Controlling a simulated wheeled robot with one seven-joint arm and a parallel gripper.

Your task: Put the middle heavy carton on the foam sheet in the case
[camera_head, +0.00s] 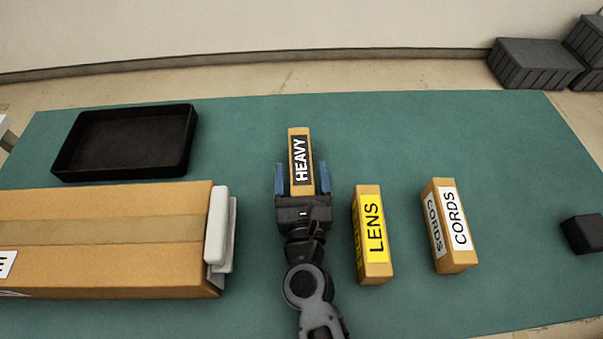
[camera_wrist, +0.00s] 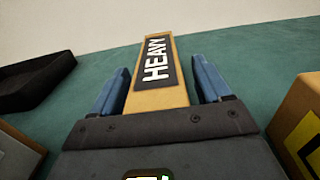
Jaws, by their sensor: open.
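One carton marked HEAVY (camera_head: 300,150), tan with a black label, is on the green table in the middle. It also shows in the wrist view (camera_wrist: 157,65). My gripper (camera_head: 303,168) is open, its blue fingers on either side of this carton; in the wrist view the fingers (camera_wrist: 160,72) show small gaps beside it. Only one carton marked HEAVY is in view. I cannot clearly make out a case with a foam sheet. A shallow black tray (camera_head: 65,176) at the back left looks dark and empty inside.
A LENS carton (camera_head: 374,262) stands close to the right of my arm, and a CORDS carton (camera_head: 456,258) further right. A large cardboard box (camera_head: 110,200) with pale slabs (camera_head: 218,228) at its end fills the left. A small black block (camera_head: 583,233) is far right.

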